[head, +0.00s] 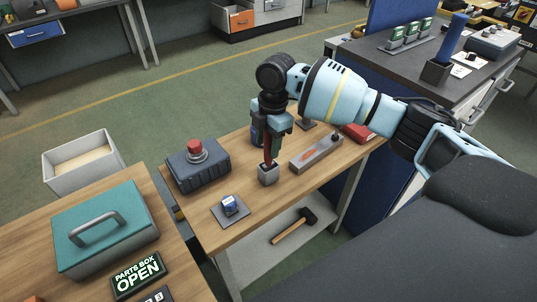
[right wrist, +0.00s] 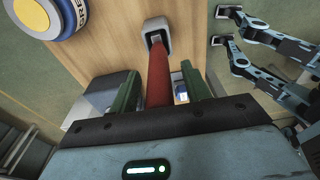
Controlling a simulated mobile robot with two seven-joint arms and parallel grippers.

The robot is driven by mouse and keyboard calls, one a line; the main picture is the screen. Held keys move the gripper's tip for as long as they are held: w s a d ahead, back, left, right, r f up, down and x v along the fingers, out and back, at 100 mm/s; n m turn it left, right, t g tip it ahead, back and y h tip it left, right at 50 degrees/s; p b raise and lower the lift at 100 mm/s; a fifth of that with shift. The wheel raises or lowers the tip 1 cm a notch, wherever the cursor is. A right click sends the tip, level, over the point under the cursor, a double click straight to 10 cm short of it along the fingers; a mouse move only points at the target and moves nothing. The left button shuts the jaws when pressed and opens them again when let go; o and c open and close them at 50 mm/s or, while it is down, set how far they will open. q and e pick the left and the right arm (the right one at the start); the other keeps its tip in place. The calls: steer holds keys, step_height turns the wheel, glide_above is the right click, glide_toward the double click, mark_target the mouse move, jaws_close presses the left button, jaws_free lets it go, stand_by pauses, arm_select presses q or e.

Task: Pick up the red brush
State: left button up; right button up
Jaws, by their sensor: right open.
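The red brush (head: 269,151) stands upright in a small grey holder (head: 268,175) on the wooden bench. Its red handle (right wrist: 158,80) also shows in the right wrist view, running up to the grey holder (right wrist: 155,35). My right gripper (head: 270,124) points down over the holder. Its green fingers (right wrist: 160,82) are open, one on each side of the handle, and gaps show between them and it. The brush's lower end is hidden in the holder. My left gripper is not in view.
A dark box with a red button (head: 197,170) stands left of the holder. A grey block with an orange mark (head: 317,154) lies to its right. A small blue-and-white item (head: 229,204) sits on a grey plate in front. A hammer (head: 295,226) lies on the lower shelf.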

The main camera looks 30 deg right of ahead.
steer(key=shift+c, duration=0.2)
jaws_close()
steer(key=shift+r, duration=0.15)
step_height(320, 180, up, 10)
steer(key=shift+f, duration=0.1)
steer(key=s+a+f+m, duration=0.1)
steer(key=s+a+m, duration=0.1)
steer(key=s+m, duration=0.4)
steer(key=s+a+f+m+t+h, duration=0.1)
steer(key=s+a+m, duration=0.2)
steer(key=m, duration=1)
steer(key=s, duration=0.3)
steer(key=shift+s+f+m+t, duration=0.3)
steer(key=shift+s, duration=0.1)
steer(key=shift+d, duration=0.15)
